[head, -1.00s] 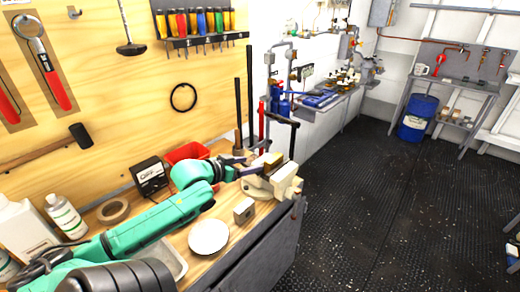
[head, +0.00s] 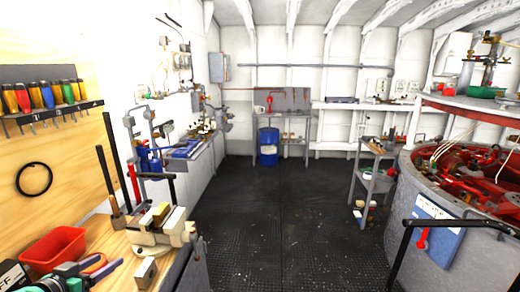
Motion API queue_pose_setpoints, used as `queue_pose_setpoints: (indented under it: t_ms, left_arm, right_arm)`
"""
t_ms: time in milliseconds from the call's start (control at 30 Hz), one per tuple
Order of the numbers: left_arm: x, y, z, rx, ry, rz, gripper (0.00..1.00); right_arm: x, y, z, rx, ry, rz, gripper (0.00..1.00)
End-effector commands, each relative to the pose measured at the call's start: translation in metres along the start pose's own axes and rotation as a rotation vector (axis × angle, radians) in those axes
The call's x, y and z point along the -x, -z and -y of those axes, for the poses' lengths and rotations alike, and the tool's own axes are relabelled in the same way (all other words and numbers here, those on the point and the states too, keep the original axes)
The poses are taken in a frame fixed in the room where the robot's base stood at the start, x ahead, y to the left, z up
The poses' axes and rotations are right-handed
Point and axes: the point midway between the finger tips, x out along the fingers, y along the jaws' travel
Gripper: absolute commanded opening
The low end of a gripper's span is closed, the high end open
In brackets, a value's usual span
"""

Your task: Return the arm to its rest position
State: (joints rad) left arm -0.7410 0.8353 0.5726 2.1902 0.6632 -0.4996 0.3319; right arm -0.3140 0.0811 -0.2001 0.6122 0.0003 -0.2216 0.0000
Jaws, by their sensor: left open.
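My left gripper (head: 108,266) shows at the bottom left, at the end of my teal arm, with its purple fingers pointing right. It is open, and I see nothing held between the fingers. It is over the wooden bench, left of the pale bench vise (head: 172,234) and apart from it. A tan block (head: 160,212) sits at the vise's jaws. Most of my left arm is cut off by the picture's edge. My right gripper is not in view.
A red bin (head: 52,247) stands just behind my left gripper. A grey metal block (head: 145,272) lies in front of the vise. A hammer handle and other upright tools rise behind the vise. The dark floor (head: 285,215) is open. A large round machine (head: 450,215) stands at right.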

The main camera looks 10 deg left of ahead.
Motion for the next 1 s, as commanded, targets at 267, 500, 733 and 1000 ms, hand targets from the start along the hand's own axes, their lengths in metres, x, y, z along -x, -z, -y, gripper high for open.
queue_pose_setpoints:
  t_ms: [267,500,733,1000]
  left_arm:
    - [0.002,-0.058,-0.018,-0.018,0.020,0.151,0.70]
    - [0.012,-0.124,-0.053,-0.051,0.024,0.346,0.70]
    - [0.033,-0.181,-0.109,-0.094,-0.006,0.559,0.70]
    - [0.077,-0.213,-0.194,-0.147,-0.096,0.802,0.70]
  right_arm:
    - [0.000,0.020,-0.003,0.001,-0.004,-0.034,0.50]
    - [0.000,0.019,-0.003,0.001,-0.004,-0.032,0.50]
    - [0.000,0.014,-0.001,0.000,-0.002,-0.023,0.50]
    - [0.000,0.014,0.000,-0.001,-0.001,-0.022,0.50]
